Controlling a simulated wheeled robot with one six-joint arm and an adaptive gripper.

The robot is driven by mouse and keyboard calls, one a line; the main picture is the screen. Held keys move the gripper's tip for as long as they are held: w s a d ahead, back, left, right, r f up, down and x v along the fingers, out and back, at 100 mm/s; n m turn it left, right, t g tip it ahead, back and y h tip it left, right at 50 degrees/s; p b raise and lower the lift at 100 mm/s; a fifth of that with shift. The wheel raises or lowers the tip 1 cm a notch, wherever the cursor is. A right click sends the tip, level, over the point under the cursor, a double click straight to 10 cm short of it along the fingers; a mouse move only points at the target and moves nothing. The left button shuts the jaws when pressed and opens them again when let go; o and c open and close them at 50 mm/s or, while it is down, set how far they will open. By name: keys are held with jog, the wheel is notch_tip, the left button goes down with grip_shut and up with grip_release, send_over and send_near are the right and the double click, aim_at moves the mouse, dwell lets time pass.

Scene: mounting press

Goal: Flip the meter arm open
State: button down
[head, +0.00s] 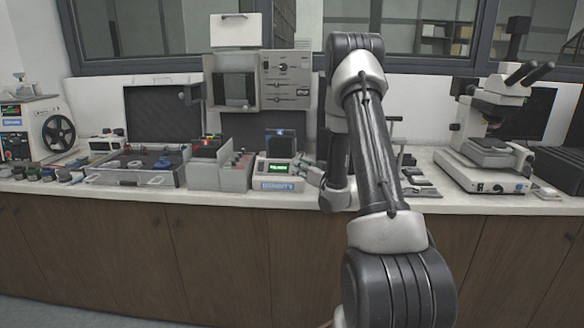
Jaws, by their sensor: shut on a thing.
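The meter (280,184) is a small white box with a lit green display, standing on the counter left of my arm. A dark blue block (280,143) sits upright at its top. My gripper (299,165) is low at the meter's right side, pointing left. Its jaws are shut on a small part there, which seems to be the meter arm. The fingers hide most of that part, and its angle is too small to tell.
A grey fixture (221,169) stands close left of the meter, beside an open case (150,165). The mounting press (237,89) rises behind. A microscope (492,130) stands to the right. The counter's front edge (480,207) is mostly bare.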

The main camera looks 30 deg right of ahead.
jog(key=shift+s+d, duration=0.25)
jog(key=shift+d, duration=0.6)
jog(key=shift+s+d, duration=0.25)
jog(key=shift+d, duration=0.7)
jog(key=c, duration=1.6)
grip_release()
jog(key=shift+f, duration=0.1)
jog(key=shift+o, duration=0.2)
jog(key=shift+d, duration=0.15)
jog(key=s+d, duration=0.1)
jog(key=s, duration=1)
jog(key=shift+s, duration=0.4)
